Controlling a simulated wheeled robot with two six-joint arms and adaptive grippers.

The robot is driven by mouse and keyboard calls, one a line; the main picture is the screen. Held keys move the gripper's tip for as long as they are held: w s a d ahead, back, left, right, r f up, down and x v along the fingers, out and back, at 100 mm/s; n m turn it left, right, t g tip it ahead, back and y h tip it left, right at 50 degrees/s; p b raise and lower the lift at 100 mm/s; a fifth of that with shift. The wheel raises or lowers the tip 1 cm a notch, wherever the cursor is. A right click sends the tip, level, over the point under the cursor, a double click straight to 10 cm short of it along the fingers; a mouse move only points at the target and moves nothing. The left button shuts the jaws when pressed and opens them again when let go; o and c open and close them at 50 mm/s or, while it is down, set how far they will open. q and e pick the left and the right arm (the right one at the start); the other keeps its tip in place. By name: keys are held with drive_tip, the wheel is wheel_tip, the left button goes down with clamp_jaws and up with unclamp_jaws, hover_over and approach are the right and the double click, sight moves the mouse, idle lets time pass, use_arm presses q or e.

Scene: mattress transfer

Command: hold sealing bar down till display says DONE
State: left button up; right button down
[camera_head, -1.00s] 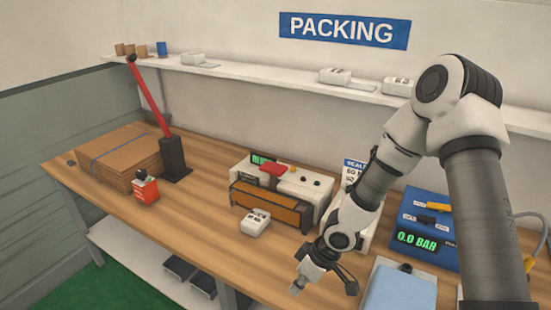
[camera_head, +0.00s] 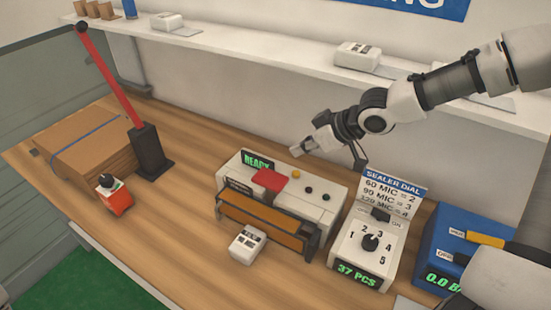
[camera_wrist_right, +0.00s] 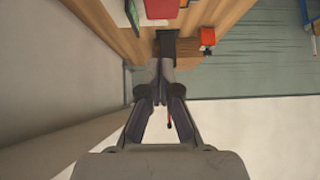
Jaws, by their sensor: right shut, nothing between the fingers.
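The sealer (camera_head: 325,205) is a white machine on the bench. Its display (camera_head: 257,161) reads READY in green. A red pad (camera_head: 269,180) sits on its top, and a long orange-brown bar in a dark frame (camera_head: 262,222) runs along its front. I cannot tell whether the bar is raised or lowered. My right gripper (camera_head: 301,170) is shut and empty, over the back of the sealer, right of the red pad and apart from it. In the right wrist view the fingers (camera_wrist_right: 164,80) are together, and the red pad shows at the top edge. My left gripper is out of view.
A sealer dial box (camera_head: 347,241) reading 37 PCS stands right of the sealer, then a blue box (camera_head: 450,222). A small white device (camera_head: 248,245) lies in front. A red lever on a dark post (camera_head: 150,150), cardboard (camera_head: 85,145) and a red-orange box (camera_head: 116,198) are left. A shelf (camera_head: 300,60) runs behind.

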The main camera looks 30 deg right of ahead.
drive_tip(key=s+r, duration=0.1)
drive_tip(key=s, duration=0.1)
drive_tip(key=b, duration=0.2)
approach(266, 177)
drive_tip(key=w+a, duration=0.1)
drive_tip(key=w+a+b, duration=0.1)
drive_tip(key=w, duration=0.1)
drive_tip(key=f+b, duration=0.1)
drive_tip(key=f, duration=0.1)
drive_tip(key=w+f+b, duration=0.1)
drive_tip(key=f, duration=0.1)
drive_tip(key=shift+f, duration=0.2)
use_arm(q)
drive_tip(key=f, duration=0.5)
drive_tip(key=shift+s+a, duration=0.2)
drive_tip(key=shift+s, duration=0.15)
use_arm(e)
drive_tip(key=shift+s+r, duration=0.1)
drive_tip(key=shift+s, duration=0.1)
drive_tip(key=shift+a, duration=0.1)
